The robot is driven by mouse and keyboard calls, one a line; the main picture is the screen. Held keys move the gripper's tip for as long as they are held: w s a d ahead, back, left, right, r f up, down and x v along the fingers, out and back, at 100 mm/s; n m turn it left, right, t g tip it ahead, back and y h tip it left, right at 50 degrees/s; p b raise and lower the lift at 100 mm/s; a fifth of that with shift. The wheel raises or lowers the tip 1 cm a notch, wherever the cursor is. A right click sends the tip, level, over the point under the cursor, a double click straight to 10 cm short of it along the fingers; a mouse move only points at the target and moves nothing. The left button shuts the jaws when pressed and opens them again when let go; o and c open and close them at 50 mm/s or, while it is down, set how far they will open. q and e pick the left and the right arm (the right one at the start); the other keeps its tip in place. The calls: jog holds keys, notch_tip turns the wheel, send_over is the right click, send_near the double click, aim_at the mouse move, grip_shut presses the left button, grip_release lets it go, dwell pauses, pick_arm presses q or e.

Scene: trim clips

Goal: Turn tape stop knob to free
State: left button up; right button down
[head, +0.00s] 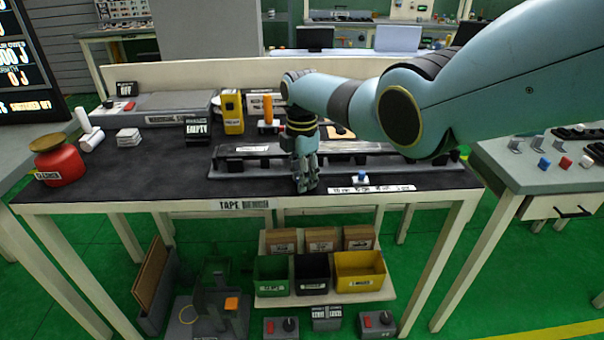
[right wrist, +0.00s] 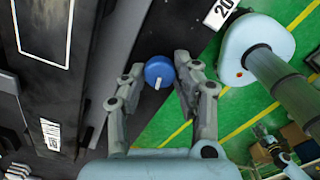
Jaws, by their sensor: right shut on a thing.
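The blue round knob (right wrist: 160,72) with a white pointer shows between my right gripper's fingertips in the right wrist view. Its pointer points down in that picture. My right gripper (right wrist: 160,80) is shut on this knob. In the head view my right gripper (head: 307,186) points down at the front edge of the tape station, and it hides the knob there. A small blue-topped piece (head: 361,178) stands apart to its right, just behind a white marked strip (head: 372,189). The strip's end, marked 20, shows in the wrist view (right wrist: 222,12).
The long grey rail (head: 240,167) lies behind my right gripper. A yellow device (head: 232,112), an orange cylinder (head: 267,108) and a red container (head: 60,165) stand on the dark table (head: 165,170). Bins stand on a shelf below. The front left tabletop is clear.

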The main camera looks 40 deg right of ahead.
jog(key=m, duration=0.4)
jog(key=shift+w+r+m, duration=0.1)
jog(key=shift+m, duration=0.2)
jog(key=m+p, duration=0.1)
jog(key=m, duration=0.4)
jog(key=shift+d, duration=0.1)
jog(key=m, duration=0.5)
jog(key=shift+w+m, duration=0.1)
jog(key=shift+m, duration=0.3)
jog(key=m, duration=0.5)
jog(key=shift+d, duration=0.15)
jog(key=shift+m, duration=0.3)
jog(key=c, duration=1)
grip_release()
